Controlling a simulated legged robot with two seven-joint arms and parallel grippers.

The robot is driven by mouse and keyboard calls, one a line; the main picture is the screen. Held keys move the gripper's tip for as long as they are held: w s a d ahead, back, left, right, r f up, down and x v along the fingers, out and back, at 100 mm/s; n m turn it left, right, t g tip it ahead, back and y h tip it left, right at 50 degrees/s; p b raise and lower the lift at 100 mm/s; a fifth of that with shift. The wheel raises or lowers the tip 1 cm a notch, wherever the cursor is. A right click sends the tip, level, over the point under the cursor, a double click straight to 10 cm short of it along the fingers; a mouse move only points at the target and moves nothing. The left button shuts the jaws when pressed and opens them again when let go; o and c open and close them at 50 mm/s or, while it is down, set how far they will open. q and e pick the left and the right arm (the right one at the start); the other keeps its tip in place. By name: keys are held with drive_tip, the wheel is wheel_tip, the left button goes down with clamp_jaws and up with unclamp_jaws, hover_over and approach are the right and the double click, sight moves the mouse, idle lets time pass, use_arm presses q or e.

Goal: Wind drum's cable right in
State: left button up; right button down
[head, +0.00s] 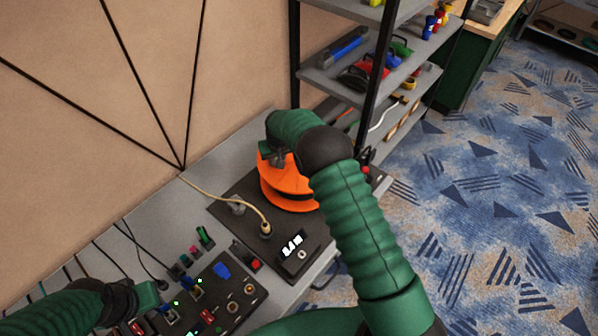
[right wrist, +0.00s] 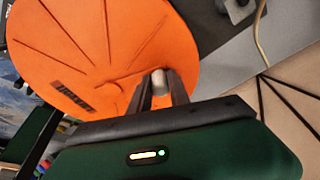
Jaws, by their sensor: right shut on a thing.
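The orange drum (head: 282,192) stands on a dark base plate (head: 228,207) on the grey bench. Its orange disc face (right wrist: 90,45) fills much of the right wrist view. My right gripper (right wrist: 160,95) is shut on a pale grey crank knob (right wrist: 160,77) near the edge of that face. In the head view my right arm hides part of the drum. The beige cable (head: 231,192) comes from the wall side and ends in a plug (head: 265,229) on the base plate. My left gripper (head: 155,293) is at the lower left, over a control panel; its fingers are not clear.
The panel with switches and lights (head: 222,292) lies on the bench at the front. A shelf rack (head: 375,75) with tools stands close behind my right arm. The carpet at right is clear.

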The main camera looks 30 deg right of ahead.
drive_tip(key=shift+w+f, duration=0.1)
drive_tip(key=shift+w, duration=0.35)
drive_tip(key=shift+w+d+f+b, duration=0.15)
drive_tip(key=shift+w+b, duration=0.1)
drive_tip(key=shift+b, duration=0.25)
drive_tip(key=w+b, duration=0.1)
drive_tip(key=w+d+b, duration=0.1)
drive_tip(key=w, duration=0.1)
drive_tip(key=shift+f, duration=0.1)
drive_tip(key=shift+w+d+b, duration=0.15)
drive_tip(key=shift+w+b, duration=0.15)
drive_tip(key=shift+w+d, duration=0.1)
drive_tip(key=shift+r, duration=0.25)
